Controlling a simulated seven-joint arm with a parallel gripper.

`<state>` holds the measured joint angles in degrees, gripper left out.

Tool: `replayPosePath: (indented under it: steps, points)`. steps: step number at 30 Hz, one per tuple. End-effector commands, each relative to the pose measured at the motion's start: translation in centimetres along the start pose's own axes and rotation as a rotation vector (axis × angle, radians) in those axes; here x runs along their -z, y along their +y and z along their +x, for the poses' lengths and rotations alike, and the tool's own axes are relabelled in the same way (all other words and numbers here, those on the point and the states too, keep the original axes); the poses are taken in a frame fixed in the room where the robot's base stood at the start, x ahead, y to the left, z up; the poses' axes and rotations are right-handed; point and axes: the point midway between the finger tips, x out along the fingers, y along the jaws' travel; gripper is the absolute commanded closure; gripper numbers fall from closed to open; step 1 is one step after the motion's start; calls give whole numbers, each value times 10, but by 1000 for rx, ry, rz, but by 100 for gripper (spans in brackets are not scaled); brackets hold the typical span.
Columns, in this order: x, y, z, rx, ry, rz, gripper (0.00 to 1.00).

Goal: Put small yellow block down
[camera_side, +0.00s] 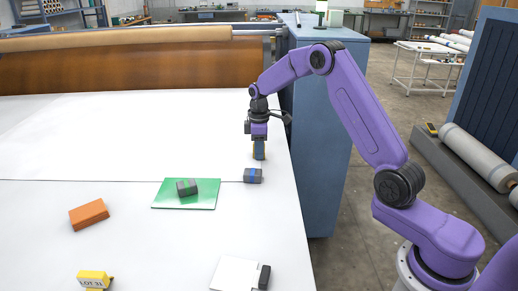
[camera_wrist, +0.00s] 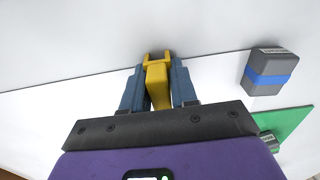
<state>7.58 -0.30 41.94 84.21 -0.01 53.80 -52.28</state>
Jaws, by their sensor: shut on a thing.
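The small yellow block (camera_wrist: 157,82) sits between the two blue-grey fingers of my gripper (camera_wrist: 155,64) in the wrist view. My gripper is shut on it. In the side view my gripper (camera_side: 259,152) points down over the right part of the white table, just behind a grey block with a blue band (camera_side: 253,176). The fingers mostly hide the yellow block there. I cannot tell whether its lower end touches the table. The blue-banded block also shows in the wrist view (camera_wrist: 268,74), to the right of my gripper and apart from it.
A green board (camera_side: 171,203) bears a grey block (camera_side: 187,187). An orange block (camera_side: 89,215), a yellow block labelled LOT 31 (camera_side: 95,279) and a white square (camera_side: 231,274) beside a dark block (camera_side: 264,276) lie nearer. The white sheet (camera_side: 120,130) left of my gripper is clear.

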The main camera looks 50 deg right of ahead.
Motion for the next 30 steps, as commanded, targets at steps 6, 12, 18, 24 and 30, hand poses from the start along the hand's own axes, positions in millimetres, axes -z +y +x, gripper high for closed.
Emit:
replayPosePath:
  steps: [6,12,18,24,30]
  points:
    - [0,0,0,0,0,0,47]
    - [0,0,0,0,0,0,47]
    - [0,1,-19,-3,2,0,47]
    - [1,0,-59,-4,3,0,47]
    - [0,0,-96,-3,2,0,47]
